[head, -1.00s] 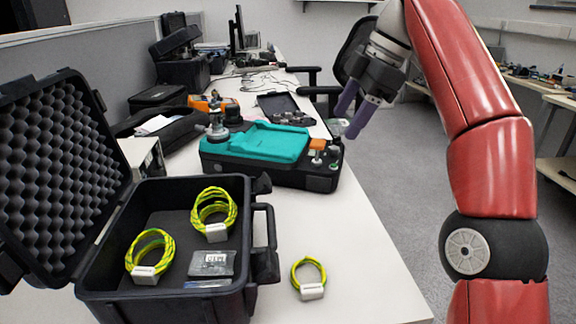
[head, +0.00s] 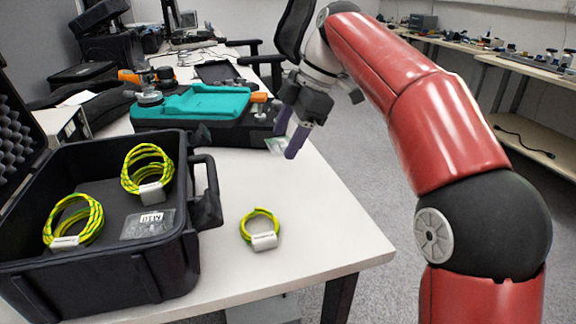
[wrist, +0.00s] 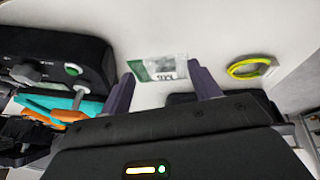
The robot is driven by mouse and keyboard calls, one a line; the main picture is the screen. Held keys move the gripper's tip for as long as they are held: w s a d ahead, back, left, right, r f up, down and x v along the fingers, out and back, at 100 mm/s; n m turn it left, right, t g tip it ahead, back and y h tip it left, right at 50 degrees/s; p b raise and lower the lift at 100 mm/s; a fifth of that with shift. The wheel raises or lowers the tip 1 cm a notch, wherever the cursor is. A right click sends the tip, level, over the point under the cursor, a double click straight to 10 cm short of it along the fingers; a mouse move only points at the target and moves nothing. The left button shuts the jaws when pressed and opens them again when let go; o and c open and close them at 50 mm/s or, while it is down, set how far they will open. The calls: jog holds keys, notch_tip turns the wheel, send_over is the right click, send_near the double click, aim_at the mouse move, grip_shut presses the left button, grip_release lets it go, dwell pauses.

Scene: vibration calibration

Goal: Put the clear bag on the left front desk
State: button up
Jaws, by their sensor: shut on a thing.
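A clear bag (head: 277,147) with a green part is held at the tips of my gripper (head: 288,143), by the right end of the black case with the teal top. In the wrist view the bag (wrist: 160,69) spans between the two purple fingers of my gripper (wrist: 165,80), with a printed label facing the camera. The white desk (head: 325,225) is below it; the exact height is hard to tell. Another clear bag (head: 148,224) with a label lies inside the open black case (head: 190,290).
A yellow-green cable coil (head: 261,228) lies on the desk; two more coils (head: 147,170) are in the open case. The black device case with the teal top (head: 205,102) stands behind. The desk's front right is clear. A black chair (head: 293,35) stands beyond.

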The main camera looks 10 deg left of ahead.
aim_at(288, 170)
jog(key=shift+f+b, duration=0.65)
jog(key=shift+f, duration=1.55)
jog(key=shift+f, duration=0.15)
jog(key=o, duration=1)
jog(key=shift+c, duration=0.2)
jog(key=p+v, duration=0.4)
jog(key=v, duration=0.8)
